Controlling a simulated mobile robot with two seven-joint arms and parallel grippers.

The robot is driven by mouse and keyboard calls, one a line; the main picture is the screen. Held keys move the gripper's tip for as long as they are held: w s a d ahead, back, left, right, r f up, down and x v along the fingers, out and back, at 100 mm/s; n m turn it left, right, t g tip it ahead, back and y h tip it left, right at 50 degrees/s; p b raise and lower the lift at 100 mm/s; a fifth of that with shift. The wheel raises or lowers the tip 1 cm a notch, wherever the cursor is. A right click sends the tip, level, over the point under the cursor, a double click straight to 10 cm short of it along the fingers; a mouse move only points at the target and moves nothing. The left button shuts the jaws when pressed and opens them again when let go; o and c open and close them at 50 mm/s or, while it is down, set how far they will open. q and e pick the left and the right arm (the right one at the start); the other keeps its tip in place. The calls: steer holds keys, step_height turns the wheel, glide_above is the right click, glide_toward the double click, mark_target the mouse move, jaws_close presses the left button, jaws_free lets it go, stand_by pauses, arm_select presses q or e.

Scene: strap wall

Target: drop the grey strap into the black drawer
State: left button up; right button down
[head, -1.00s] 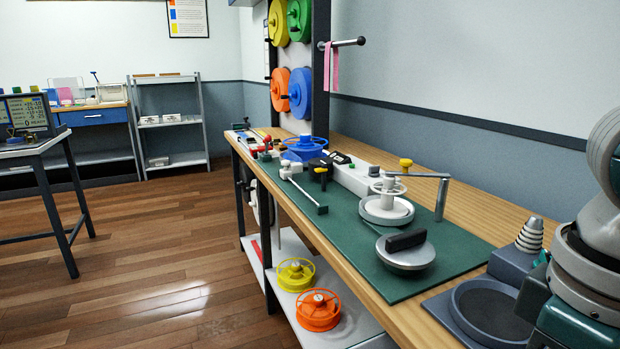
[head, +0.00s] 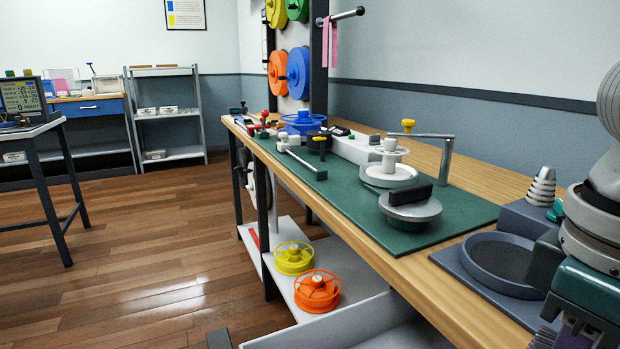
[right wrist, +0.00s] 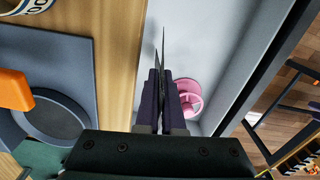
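My right gripper (right wrist: 160,85) is shut in the right wrist view on a thin dark strip, seen almost edge-on, which looks like the grey strap (right wrist: 156,55). The strip stands out beyond the fingertips in two narrow ends. Behind it is an open drawer with a light grey inside and a dark edge (right wrist: 268,72); a pink spool (right wrist: 187,98) lies inside. In the head view the drawer's grey wall (head: 305,331) shows at the bottom, below the bench. My right gripper (head: 566,337) is only partly visible at the lower right. My left gripper is not in view.
The wooden bench (head: 455,292) carries a green mat (head: 455,222), a round lidded part (head: 410,208) and a grey tray (head: 500,262). Yellow (head: 293,258) and orange (head: 317,291) spools stand on the low shelf. A pink strap (head: 330,42) hangs from a peg.

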jaws_free()
stand_by(1.1)
step_height(320, 180, up, 6)
steer(key=p, duration=0.7)
steer(key=shift+f, duration=0.2)
